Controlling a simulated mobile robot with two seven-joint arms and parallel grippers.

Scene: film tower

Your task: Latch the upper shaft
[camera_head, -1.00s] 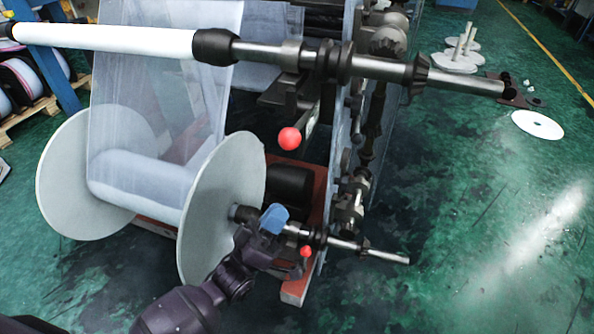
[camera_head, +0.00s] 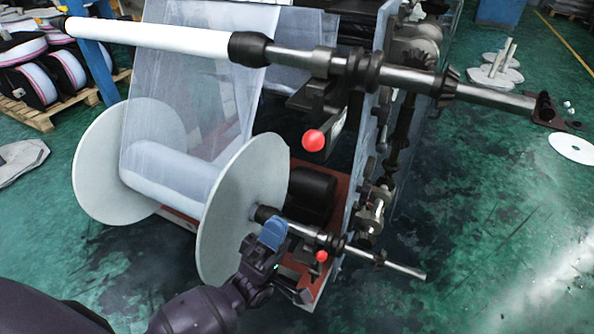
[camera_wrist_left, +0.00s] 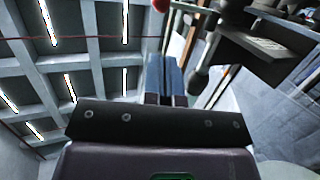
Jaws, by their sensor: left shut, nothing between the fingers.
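The upper shaft (camera_head: 488,96) runs across the top of the machine, with a white roll (camera_head: 150,37) on its left part. A latch handle with a red ball knob (camera_head: 313,140) hangs below the shaft's black collars. My left gripper (camera_head: 274,232), with blue fingers, is beside the lower shaft (camera_head: 400,268), below the upper latch and apart from it. Its fingers are shut and empty. In the left wrist view the blue fingers (camera_wrist_left: 164,75) point up side by side; a red ball shows at the top edge. My right gripper is not in view.
A spool with two white discs (camera_head: 240,210) sits on the lower shaft, close to my left gripper. A smaller red knob (camera_head: 321,256) is just right of the gripper. The green floor at right is mostly clear. White discs (camera_head: 497,70) lie at the back right.

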